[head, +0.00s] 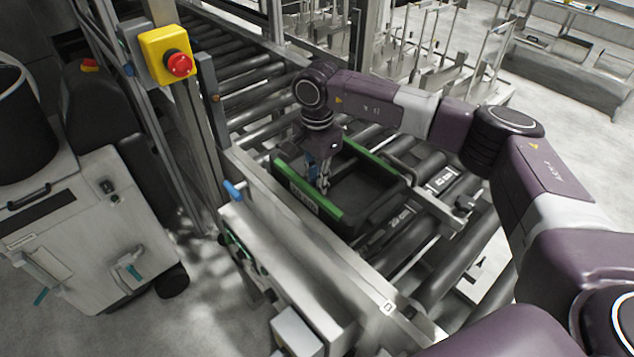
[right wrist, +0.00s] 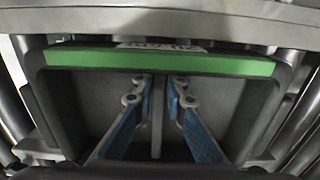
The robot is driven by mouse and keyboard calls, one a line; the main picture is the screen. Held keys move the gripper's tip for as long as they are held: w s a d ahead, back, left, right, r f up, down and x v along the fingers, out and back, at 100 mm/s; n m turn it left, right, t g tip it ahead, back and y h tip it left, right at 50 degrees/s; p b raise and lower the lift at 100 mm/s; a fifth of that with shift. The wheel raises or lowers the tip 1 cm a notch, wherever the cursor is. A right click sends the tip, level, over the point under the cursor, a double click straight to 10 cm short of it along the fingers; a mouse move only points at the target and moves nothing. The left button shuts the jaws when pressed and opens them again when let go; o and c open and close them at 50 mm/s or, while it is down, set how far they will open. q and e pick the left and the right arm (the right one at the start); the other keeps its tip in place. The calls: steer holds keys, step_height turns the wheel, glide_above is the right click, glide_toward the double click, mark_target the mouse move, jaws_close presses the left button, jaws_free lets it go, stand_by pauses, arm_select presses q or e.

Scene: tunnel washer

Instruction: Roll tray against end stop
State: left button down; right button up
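The black tray (head: 372,203) with green rim strips lies on the roller conveyor. Its labelled near-left wall (head: 310,200) is close to a steel rail (head: 285,235). In the right wrist view the tray's green strip (right wrist: 160,62) lies below a steel beam (right wrist: 160,20), with a narrow gap showing between them. I cannot tell for certain which part is the end stop. My right gripper (head: 322,180) reaches down into the tray. In the right wrist view its blue-padded fingers (right wrist: 159,92) are apart, with a thin upright divider between them. My left gripper is out of view.
Rollers (head: 270,95) continue behind the tray, and more rollers (head: 430,185) lie to its right. A yellow box with a red emergency button (head: 178,64) is on a post at left. A pale cabinet (head: 80,230) stands at far left, beside open floor.

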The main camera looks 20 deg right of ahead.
steer(key=o, duration=0.4)
steer(key=shift+o, duration=0.2)
step_height(320, 180, up, 12)
stand_by(0.7)
